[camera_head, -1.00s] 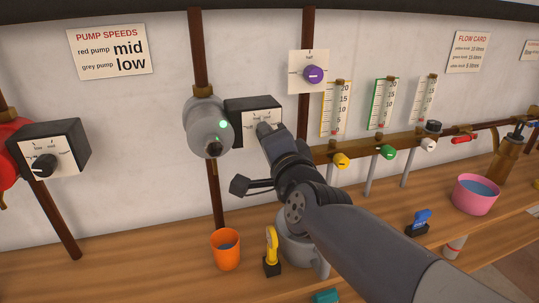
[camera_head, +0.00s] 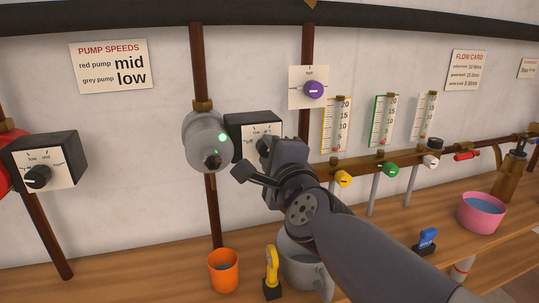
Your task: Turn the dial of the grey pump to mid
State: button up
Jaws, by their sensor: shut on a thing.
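The grey pump (camera_head: 206,141) is a rounded grey body on a brown pipe, with a lit green light on its front. Its black control box (camera_head: 238,121) is on its right, with a pale scale plate (camera_head: 256,134) showing "low" and "mid" marks. My gripper (camera_head: 265,146) is at the lower part of this plate, shut on the dial. The dial and its pointer are hidden behind my gripper, so its setting cannot be read.
A wall card (camera_head: 112,66) reads red pump mid, grey pump low. The red pump's box (camera_head: 45,160) is at left. A purple knob (camera_head: 313,89) is above right. An orange cup (camera_head: 223,271), a yellow-handled tool (camera_head: 271,270) and a grey jug (camera_head: 302,270) stand below on the bench.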

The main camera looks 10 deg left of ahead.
jog(key=o, duration=1)
jog(key=p+v, duration=0.3)
jog(key=v, duration=0.7)
jog(key=shift+s+d+p, duration=0.2)
jog(key=shift+s+p, duration=0.15)
